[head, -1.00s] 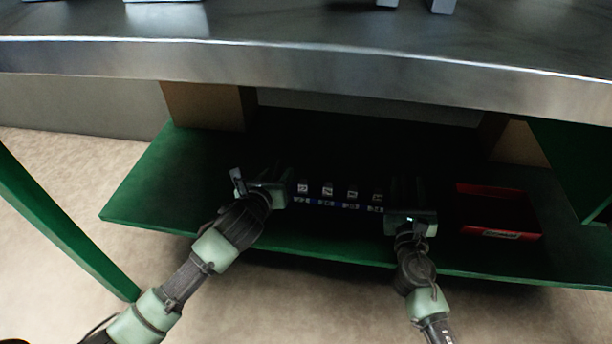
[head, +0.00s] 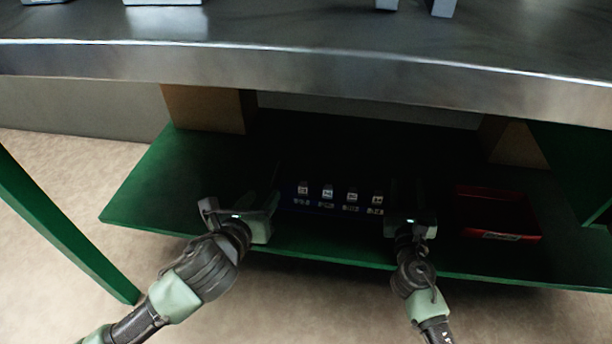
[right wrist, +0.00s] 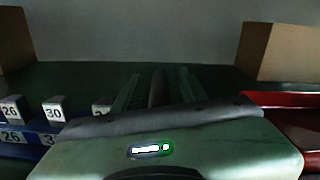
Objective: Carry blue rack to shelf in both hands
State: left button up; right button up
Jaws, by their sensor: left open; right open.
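The blue rack (head: 330,207) rests on the green lower shelf (head: 150,203) under the metal bench top. It holds a row of several small numbered blocks, with number labels on its front. My left gripper (head: 274,198) is open at the rack's left end, with its body now nearer the shelf's front edge. My right gripper (head: 402,190) is open at the rack's right end. In the right wrist view the rack (right wrist: 35,140) is at the left, beside my right gripper (right wrist: 157,88), whose fingers point toward the back. Contact with the rack cannot be told in the shadow.
A red bin (head: 515,236) sits on the shelf to the right of the rack. Cardboard boxes stand at the back left (head: 205,107) and back right (head: 515,143). The metal bench top (head: 300,70) overhangs the shelf. The shelf's left part is clear.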

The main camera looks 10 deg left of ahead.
jog(key=shift+s, duration=0.1)
jog(key=shift+s+f, duration=0.1)
jog(key=shift+s, duration=0.2)
pick_arm(q)
jog(key=shift+s+r, duration=0.15)
jog(key=shift+s, duration=0.15)
pick_arm(e)
jog(key=s, duration=1.1)
jog(key=shift+s+a, duration=0.1)
jog(key=shift+a, duration=0.15)
